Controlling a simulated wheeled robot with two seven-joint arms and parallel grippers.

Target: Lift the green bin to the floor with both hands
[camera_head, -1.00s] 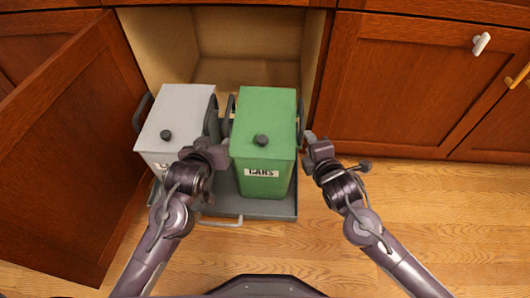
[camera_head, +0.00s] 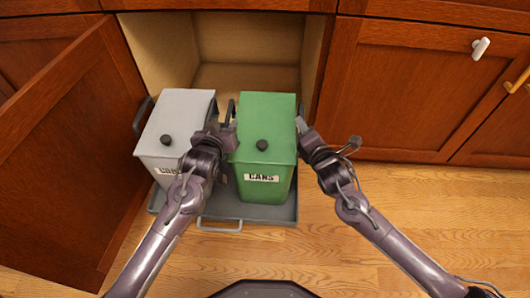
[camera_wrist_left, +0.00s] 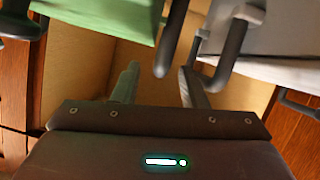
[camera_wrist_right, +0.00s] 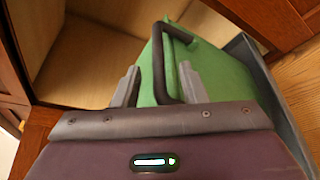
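The green bin (camera_head: 265,125), with a lid knob and a "CANS" label, stands upright on a pull-out tray (camera_head: 282,212). My left gripper (camera_head: 222,132) is between the two bins, beside the green bin's left handle. In the left wrist view the fingers (camera_wrist_left: 160,85) are apart, with a dark handle (camera_wrist_left: 172,40) at the gap between them. My right gripper (camera_head: 304,128) is at the green bin's right side. In the right wrist view its fingers (camera_wrist_right: 156,85) are apart around the dark right handle (camera_wrist_right: 158,62). I cannot tell whether either gripper touches a handle.
A grey bin (camera_head: 180,125) stands close to the left on the same tray; its handle (camera_wrist_left: 236,45) is near my left gripper. An open cabinet door (camera_head: 75,150) is at the left. The cabinet opening is behind. Wooden floor (camera_head: 430,220) is clear to the right.

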